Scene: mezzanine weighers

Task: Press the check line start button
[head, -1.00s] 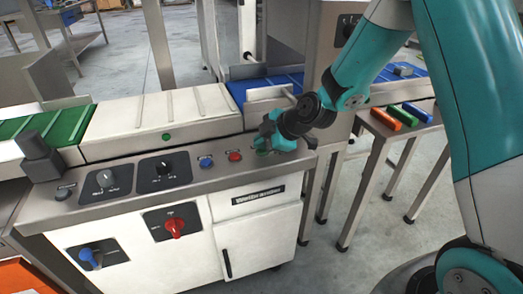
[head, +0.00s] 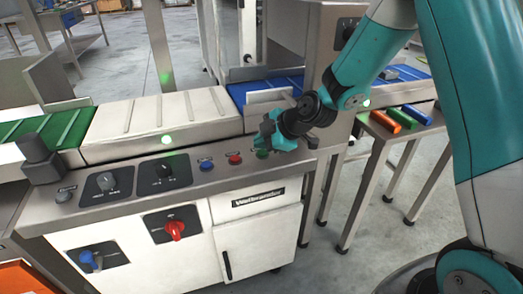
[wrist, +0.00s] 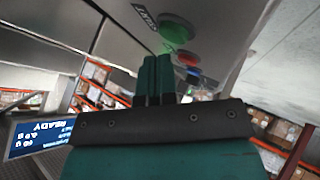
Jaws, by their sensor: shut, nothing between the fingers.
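The green start button (head: 262,154) is at the right end of the row on the grey panel, partly hidden by my gripper. In the wrist view the green button (wrist: 178,28) shows large and pale-lit, beside a label that seems to read START. My gripper (head: 268,140) is shut and empty, pointing down at that button. In the wrist view its closed fingertips (wrist: 157,62) appear just below the button; I cannot tell whether they touch it. A red button (head: 235,158) and a blue button (head: 206,164) sit to its left.
A white conveyor (head: 150,118) runs behind the panel. A side table (head: 385,140) holds coloured blocks. A blue display (wrist: 40,137) shows in the wrist view.

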